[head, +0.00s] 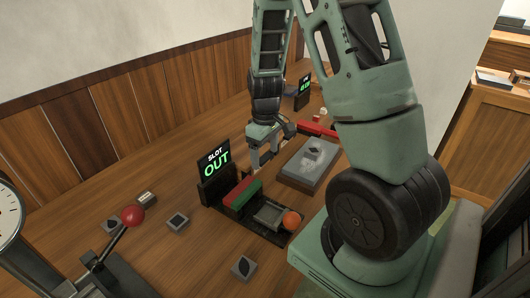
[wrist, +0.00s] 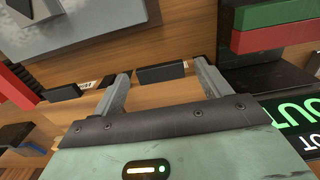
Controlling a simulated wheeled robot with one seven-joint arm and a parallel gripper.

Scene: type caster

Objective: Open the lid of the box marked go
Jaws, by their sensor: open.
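No box that I can read as marked "go" shows in either view. My gripper (head: 270,152) hangs over the wooden table, between the sign reading "SLOT OUT" (head: 214,163) and a grey slab (head: 293,172). In the wrist view my gripper (wrist: 163,76) has its two fingers spread apart. A small dark block (wrist: 160,73) appears between the fingertips, with no clear contact. A second dark block (wrist: 62,92) lies to the left, beside a small label too blurred to read.
A black stand with green and red bars (head: 242,191), and an orange ball (head: 291,220), stand below the sign. A lever with a red knob (head: 133,215) is at left. Small tiles (head: 177,221) lie around it. Another lit sign (head: 304,88) is farther back, near a red bar (head: 316,129).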

